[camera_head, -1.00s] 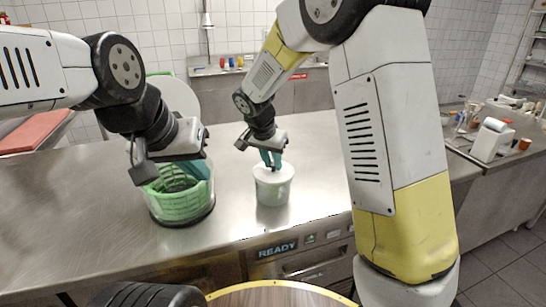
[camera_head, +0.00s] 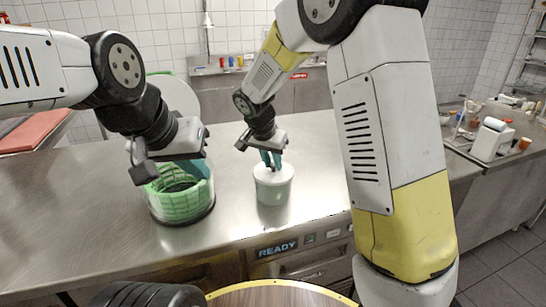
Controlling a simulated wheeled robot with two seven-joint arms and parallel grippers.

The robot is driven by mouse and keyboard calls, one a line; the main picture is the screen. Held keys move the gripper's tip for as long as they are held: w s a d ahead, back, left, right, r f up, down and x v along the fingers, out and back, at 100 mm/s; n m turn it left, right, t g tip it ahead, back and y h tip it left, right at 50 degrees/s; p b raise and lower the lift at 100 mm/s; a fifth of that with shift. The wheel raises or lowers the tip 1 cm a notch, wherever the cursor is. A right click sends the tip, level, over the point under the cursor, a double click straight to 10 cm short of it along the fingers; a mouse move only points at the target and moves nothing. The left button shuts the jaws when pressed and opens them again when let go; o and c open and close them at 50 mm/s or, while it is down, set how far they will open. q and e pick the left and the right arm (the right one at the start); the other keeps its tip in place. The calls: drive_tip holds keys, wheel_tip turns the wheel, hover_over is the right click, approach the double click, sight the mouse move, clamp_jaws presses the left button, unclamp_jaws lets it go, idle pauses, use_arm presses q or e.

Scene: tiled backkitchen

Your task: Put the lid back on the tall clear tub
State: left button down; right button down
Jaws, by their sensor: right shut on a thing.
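A small clear, whitish tub (camera_head: 273,190) stands upright on the steel counter in the middle of the head view. A white lid (camera_head: 263,172) is at its top; I cannot tell whether it is fully seated. My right gripper (camera_head: 270,163) points down from above, its teal fingers shut on the lid's middle. My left gripper (camera_head: 195,170) is at the green basket to the left, its teal fingertips at or over the rim. Its dark wrist part hides the basket's back edge, and I cannot tell how far its fingers are apart.
The green basket (camera_head: 180,206) sits in a clear bowl on the counter (camera_head: 100,220). A large pale round disc (camera_head: 178,98) stands behind my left arm. A red board (camera_head: 35,130) lies at the far left. The counter between basket and tub is clear.

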idle(0.4)
drive_tip(key=c, duration=0.7)
unclamp_jaws()
drive_tip(key=shift+r, duration=0.1)
drive_tip(key=shift+r, duration=3.4)
clamp_jaws()
